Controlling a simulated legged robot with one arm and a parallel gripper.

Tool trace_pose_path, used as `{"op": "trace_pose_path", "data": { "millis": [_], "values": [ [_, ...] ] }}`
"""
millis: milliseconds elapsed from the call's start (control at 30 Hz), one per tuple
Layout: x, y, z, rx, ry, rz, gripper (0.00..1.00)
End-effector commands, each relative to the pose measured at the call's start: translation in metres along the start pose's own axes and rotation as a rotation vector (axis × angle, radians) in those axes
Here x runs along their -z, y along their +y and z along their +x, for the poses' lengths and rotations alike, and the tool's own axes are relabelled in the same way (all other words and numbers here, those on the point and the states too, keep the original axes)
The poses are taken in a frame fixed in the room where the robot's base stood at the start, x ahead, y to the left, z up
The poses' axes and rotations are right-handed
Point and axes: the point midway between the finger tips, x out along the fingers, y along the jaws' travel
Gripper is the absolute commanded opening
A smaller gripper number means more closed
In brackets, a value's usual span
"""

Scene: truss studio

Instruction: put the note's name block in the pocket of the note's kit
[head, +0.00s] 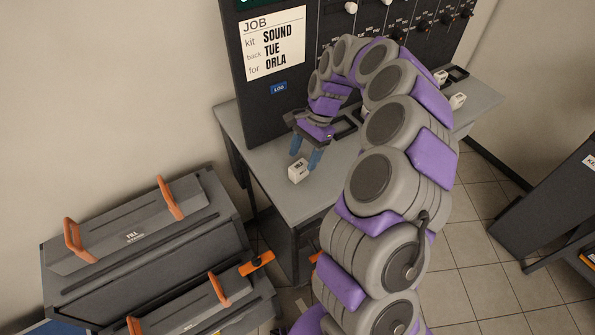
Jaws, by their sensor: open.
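The job note (277,44) on the dark panel reads kit SOUND, back TUE, for ORLA. A small white block (298,171) lies near the left front edge of the grey table; its tiny lettering is hard to read. My gripper (306,158) is open, with its blue fingers pointing down just above and behind this block. I cannot tell whether the fingers touch it. Two more white blocks, one at the back (440,77) and one further right (457,101), sit at the table's right side. No case marked SOUND is readable in view.
A dark case (130,236) labelled FILL with orange handles stands at the lower left. Another orange-handled case (215,312) is below it, its label unreadable. The dark panel (240,90) rises behind the grey table (262,160). Tiled floor is open at right, beside a dark stand (550,205).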

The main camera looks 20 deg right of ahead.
Motion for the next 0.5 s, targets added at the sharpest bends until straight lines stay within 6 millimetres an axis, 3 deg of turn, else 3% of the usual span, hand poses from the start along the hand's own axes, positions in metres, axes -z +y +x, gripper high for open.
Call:
{"op": "trace_pose_path", "data": {
  "millis": [300,500],
  "values": [
    [-0.008,-0.001,0.045,-0.005,0.003,0.0,0.64],
    [-0.007,-0.001,0.05,-0.003,0.005,0.0,0.64]
  ]
}}
